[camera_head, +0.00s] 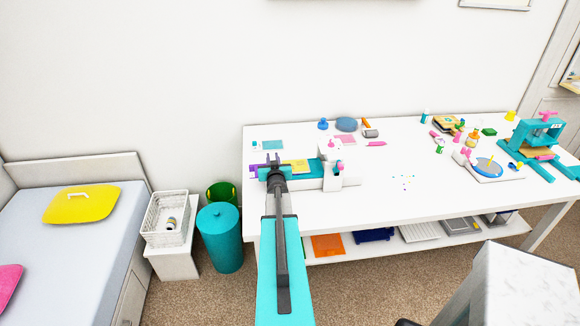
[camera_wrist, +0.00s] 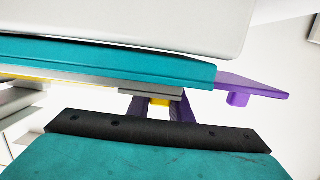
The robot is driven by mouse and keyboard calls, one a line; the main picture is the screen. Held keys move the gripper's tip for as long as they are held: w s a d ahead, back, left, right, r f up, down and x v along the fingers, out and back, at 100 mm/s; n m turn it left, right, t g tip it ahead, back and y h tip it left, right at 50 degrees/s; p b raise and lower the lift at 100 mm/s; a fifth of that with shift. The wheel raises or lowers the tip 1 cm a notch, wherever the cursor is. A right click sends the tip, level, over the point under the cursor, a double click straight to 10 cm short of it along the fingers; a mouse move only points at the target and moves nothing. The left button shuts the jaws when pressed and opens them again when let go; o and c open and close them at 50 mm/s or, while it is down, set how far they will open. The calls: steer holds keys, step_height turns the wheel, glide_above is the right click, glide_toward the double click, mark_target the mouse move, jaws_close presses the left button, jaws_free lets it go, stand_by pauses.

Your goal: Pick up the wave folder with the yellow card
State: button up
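The wave folder (camera_head: 309,179) lies near the left end of the white table in the head view. It is a long teal and white press with a purple part at its left end and a pink knob at the right. The yellow card (camera_head: 296,164) lies at its back edge. My gripper (camera_head: 273,159) is at the folder's left part and covers some of it. In the wrist view the folder's teal bar (camera_wrist: 110,68) crosses close above two short dark purple prongs (camera_wrist: 160,104), apart, with a bit of yellow between them. Whether they grip anything is unclear.
The white table (camera_head: 385,205) holds a teal press (camera_head: 538,140) and a blue disc on a board at the right, with small coloured items behind. The table's middle is mostly clear. A teal bin (camera_head: 219,240), a white basket (camera_head: 167,220) and a bed stand to the left.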

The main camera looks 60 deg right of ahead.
jaws_close()
steer(key=shift+r, duration=0.15)
steer(key=shift+r+b, duration=0.3)
steer(key=shift+r, duration=1.15)
steer(key=shift+s+a+r, duration=0.2)
steer(key=shift+a, duration=0.1)
steer(key=f+p+v, duration=0.1)
steer(key=p+v, duration=0.6)
steer(key=v, duration=0.7)
steer(key=shift+s+a, duration=0.25)
steer(key=shift+s, duration=0.15)
